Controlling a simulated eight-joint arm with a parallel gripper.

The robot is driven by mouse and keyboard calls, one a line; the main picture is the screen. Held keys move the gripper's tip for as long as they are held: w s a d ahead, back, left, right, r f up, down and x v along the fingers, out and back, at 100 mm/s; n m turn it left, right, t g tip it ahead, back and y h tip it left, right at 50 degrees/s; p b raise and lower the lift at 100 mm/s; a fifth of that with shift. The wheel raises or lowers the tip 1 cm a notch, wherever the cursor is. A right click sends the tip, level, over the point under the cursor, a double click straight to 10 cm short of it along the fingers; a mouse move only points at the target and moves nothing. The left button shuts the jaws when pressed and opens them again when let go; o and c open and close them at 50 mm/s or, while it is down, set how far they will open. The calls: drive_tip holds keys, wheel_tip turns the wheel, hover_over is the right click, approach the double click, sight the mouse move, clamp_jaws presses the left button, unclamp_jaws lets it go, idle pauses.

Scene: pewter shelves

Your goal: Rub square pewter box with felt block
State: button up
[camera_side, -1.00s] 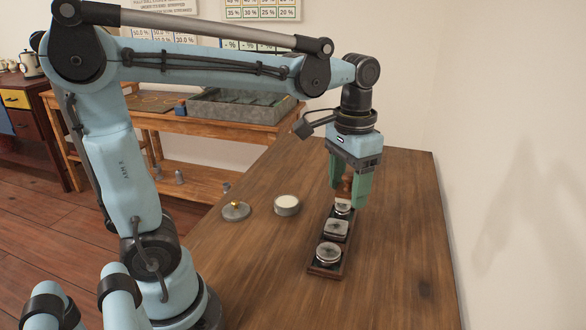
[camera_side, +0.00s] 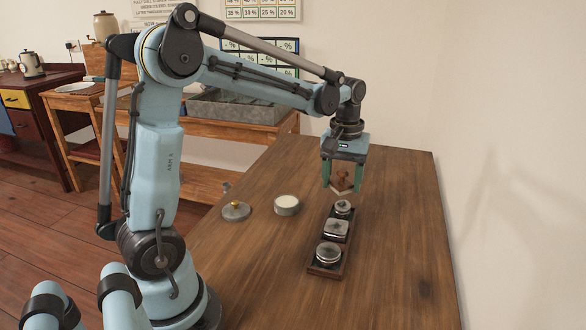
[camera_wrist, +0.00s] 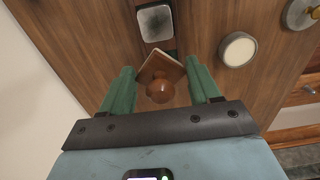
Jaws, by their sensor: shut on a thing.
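My gripper (camera_side: 342,180) is shut on the felt block (camera_side: 343,188), which has a brown wooden back and a round knob. The block hangs tilted above the table, just beyond the far end of the dark tray (camera_side: 325,271). The wrist view shows the block (camera_wrist: 162,64) between the green fingers (camera_wrist: 161,80). The square pewter box (camera_side: 336,229) sits in the middle of the tray, apart from the block. Its lid has greyish smudges in the wrist view (camera_wrist: 155,23). The block's felt underside is mostly hidden.
A small round pewter box (camera_side: 343,207) and a larger round one (camera_side: 328,253) flank the square box. An open tin of white paste (camera_side: 287,205) and a lid with a brass knob (camera_side: 236,211) lie to the left. The table's right side is clear.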

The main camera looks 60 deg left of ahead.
sight(337, 223)
drive_tip(key=shift+f, duration=3.6)
drive_tip(key=shift+s+d+f, duration=0.35)
drive_tip(key=shift+s+d, duration=0.4)
drive_tip(key=shift+c, duration=0.5)
drive_tip(key=shift+s+d, duration=1.35)
drive_tip(key=shift+w+a, duration=2.05)
drive_tip(key=shift+w+a+r, duration=0.1)
drive_tip(key=shift+r, duration=4)
drive_tip(key=shift+f, duration=0.15)
